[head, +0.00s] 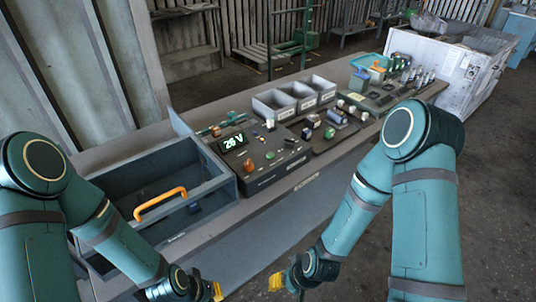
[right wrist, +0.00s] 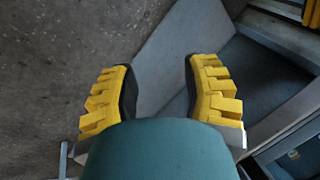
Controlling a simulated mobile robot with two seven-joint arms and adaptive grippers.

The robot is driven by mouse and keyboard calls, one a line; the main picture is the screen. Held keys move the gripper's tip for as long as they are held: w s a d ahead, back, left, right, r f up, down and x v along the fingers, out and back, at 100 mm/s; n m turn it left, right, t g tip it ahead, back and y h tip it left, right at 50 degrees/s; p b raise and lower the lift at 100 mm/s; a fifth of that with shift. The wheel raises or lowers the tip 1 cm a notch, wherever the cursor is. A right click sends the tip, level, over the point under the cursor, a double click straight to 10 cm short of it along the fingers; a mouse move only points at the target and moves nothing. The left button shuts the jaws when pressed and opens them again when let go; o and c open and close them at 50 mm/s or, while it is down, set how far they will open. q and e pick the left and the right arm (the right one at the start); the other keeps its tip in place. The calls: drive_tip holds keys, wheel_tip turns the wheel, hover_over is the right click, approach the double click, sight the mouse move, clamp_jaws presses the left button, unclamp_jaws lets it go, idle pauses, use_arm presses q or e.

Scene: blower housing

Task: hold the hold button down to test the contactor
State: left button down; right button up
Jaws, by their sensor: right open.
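A dark control panel (head: 262,160) with a lit green "26 V" display (head: 233,142) sits on the bench. It carries an orange-red knob (head: 248,165) and several small buttons and switches. I cannot tell which one is the hold button, and no contactor is clearly recognisable. My right gripper (head: 278,282) is low in front of the bench, well away from the panel. In the right wrist view its yellow-padded fingers (right wrist: 157,78) are apart with nothing between them. My left gripper (head: 215,291) is at the bottom edge, partly cut off, so its opening is unclear.
An open drawer or bin (head: 130,176) with an orange handle (head: 160,203) lies left of the panel. Grey bins (head: 296,97) stand behind it. Small parts and a second dark board (head: 385,98) fill the bench to the right. Open floor (head: 400,290) lies in front.

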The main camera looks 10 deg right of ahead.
idle(0.4)
clamp_jaws()
idle(1.1)
